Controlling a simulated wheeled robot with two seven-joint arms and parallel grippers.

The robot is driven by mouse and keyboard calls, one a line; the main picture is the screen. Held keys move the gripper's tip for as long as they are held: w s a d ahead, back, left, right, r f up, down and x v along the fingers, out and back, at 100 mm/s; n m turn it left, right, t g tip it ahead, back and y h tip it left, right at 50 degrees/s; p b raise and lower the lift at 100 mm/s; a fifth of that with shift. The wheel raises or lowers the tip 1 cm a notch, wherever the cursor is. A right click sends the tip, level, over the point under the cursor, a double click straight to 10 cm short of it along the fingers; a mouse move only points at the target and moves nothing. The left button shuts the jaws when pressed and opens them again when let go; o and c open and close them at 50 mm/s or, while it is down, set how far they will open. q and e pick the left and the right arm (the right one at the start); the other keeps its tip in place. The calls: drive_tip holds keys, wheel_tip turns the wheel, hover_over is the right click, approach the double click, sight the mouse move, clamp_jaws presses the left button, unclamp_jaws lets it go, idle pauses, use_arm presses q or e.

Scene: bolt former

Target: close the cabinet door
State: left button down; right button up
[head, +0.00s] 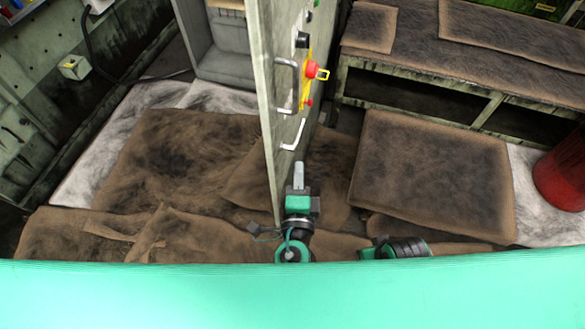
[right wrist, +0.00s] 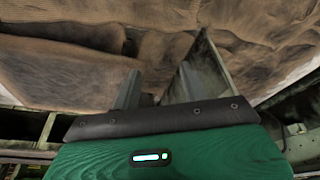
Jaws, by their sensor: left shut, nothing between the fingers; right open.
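The cabinet door (head: 271,90) stands swung out, seen nearly edge-on in the middle of the head view. Its right-hand face carries a metal handle (head: 287,82), a red knob on a yellow plate (head: 309,72) and dark switches. My left gripper (head: 298,168) is shut and empty, fingers pointing up the picture, just right of the door's near lower part; I cannot tell whether it touches. My right gripper (right wrist: 160,88) is open and empty in the right wrist view, above the brown floor covering. In that view a grey panel edge shows behind its right finger.
Brown stained mats (head: 430,165) cover much of the floor. A dark bench (head: 420,95) with open shelves stands at upper right, and a red drum (head: 562,178) at the right edge. A grey open-fronted unit (head: 220,62) is left of the door. A green machine wall (head: 40,130) fills the left.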

sight(283, 141)
use_arm(q)
drive_tip(key=w+a+p, duration=0.2)
drive_tip(key=w+a, duration=0.1)
drive_tip(key=w, duration=0.6)
drive_tip(key=shift+w, duration=0.15)
use_arm(e)
drive_tip(key=shift+g, duration=0.3)
drive_tip(key=shift+f, duration=2.35)
use_arm(q)
drive_tip(key=shift+a, duration=0.2)
use_arm(e)
drive_tip(key=shift+w, duration=0.1)
